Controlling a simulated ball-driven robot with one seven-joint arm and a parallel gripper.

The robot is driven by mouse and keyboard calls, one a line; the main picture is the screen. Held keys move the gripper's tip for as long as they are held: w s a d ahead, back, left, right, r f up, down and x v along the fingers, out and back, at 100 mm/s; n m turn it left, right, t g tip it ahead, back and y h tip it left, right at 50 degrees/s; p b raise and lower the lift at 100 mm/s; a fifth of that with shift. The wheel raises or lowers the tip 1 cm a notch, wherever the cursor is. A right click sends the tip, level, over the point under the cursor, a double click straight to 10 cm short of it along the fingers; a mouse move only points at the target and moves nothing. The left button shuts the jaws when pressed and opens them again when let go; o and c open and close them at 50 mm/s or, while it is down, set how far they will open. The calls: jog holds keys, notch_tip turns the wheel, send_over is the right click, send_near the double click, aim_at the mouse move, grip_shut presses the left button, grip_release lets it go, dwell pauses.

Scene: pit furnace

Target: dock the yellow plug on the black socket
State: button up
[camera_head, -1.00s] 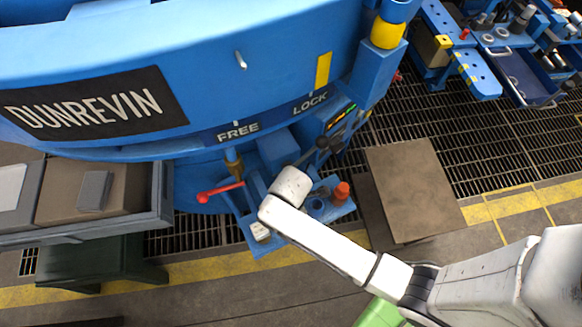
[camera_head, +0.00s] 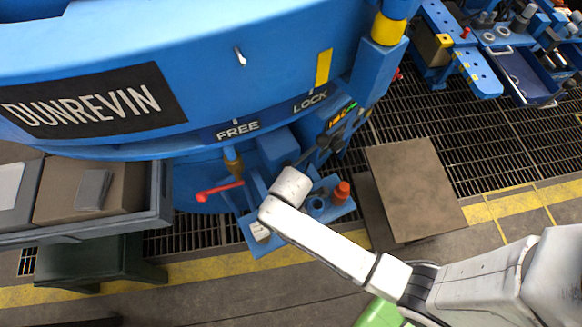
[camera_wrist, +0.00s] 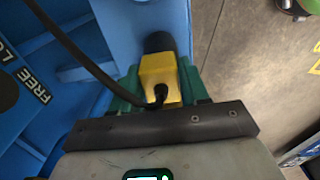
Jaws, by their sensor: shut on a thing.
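My gripper (camera_wrist: 161,90) shows in the wrist view with green fingers on either side of the yellow plug (camera_wrist: 159,72). It is shut on the plug. A black cable runs from the plug's near end up to the left. A dark round piece, which looks like the black socket (camera_wrist: 158,42), lies directly beyond the plug's far end and in line with it. I cannot tell whether the plug is seated in it or only close against it. In the head view, my white arm hides the gripper and plug.
The big blue furnace body (camera_head: 240,85) with FREE and LOCK marks fills the upper left. A red-handled lever (camera_head: 218,191) and an orange knob (camera_head: 342,191) stand near my arm. A brown plate (camera_head: 415,190) lies on the right. Grating and floor are open beyond it.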

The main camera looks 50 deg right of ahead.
jog(key=o, duration=0.8)
jog(key=shift+r, duration=0.1)
notch_tip(320, 180, up, 11)
jog(key=p, duration=1.2)
jog(key=s+d+r+m, duration=0.4)
jog(key=s+r+m, duration=0.1)
jog(key=r+m, duration=0.2)
jog(key=s+d+r+m+t, duration=0.1)
jog(key=s+d+r+m, duration=0.2)
jog(key=r, duration=0.7)
jog(key=s+m, duration=0.2)
jog(key=m, duration=0.2)
jog(key=shift+d+r+m, duration=0.2)
jog(key=shift+d+m, duration=0.1)
jog(key=shift+d, duration=0.05)
